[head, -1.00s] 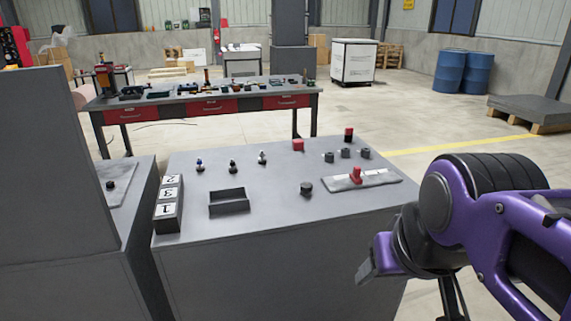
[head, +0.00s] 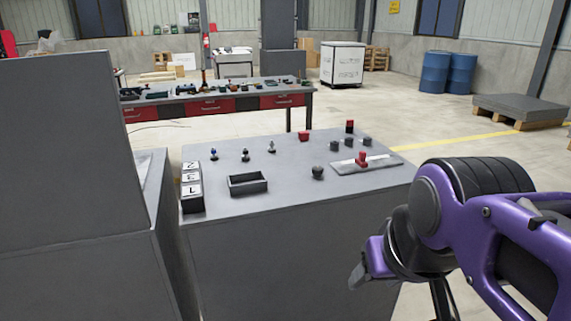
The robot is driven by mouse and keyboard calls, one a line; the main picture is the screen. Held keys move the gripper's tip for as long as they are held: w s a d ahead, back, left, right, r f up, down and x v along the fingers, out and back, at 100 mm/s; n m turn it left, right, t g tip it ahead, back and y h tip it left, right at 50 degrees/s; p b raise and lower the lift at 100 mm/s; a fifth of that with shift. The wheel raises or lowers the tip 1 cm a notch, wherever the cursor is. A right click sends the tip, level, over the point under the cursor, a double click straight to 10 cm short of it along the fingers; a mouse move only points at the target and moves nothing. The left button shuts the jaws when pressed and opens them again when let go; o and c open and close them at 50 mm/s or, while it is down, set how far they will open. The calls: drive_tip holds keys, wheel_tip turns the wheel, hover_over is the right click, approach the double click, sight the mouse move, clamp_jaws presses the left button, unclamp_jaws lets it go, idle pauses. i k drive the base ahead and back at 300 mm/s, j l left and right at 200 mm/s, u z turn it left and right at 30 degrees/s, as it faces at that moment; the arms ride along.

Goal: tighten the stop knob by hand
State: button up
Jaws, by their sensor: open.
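A grey console stands in front of me with its controls on top (head: 285,200). A round black knob (head: 317,172) stands alone near the middle of its top. A red handle (head: 361,159) sits on a pale slotted plate (head: 372,166) to the right. Several small black knobs (head: 349,142) are behind that plate. I cannot tell for sure which of these is the stop knob. My gripper (head: 362,270) is at the lower right, before the console's front right part, apart from all the controls. It is open and looks empty; my purple arm hides part of it.
The console also bears a red block (head: 304,135), a black tray (head: 247,184), several small levers (head: 245,155) and a numbered block (head: 191,187). A tall grey cabinet (head: 70,150) stands close on the left. A workbench (head: 220,100) is behind. Open floor lies to the right.

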sight(316, 170)
drive_tip(key=i+l, duration=0.1)
drive_tip(key=i, duration=0.35)
drive_tip(key=i+l+u, duration=0.15)
drive_tip(key=i, duration=0.25)
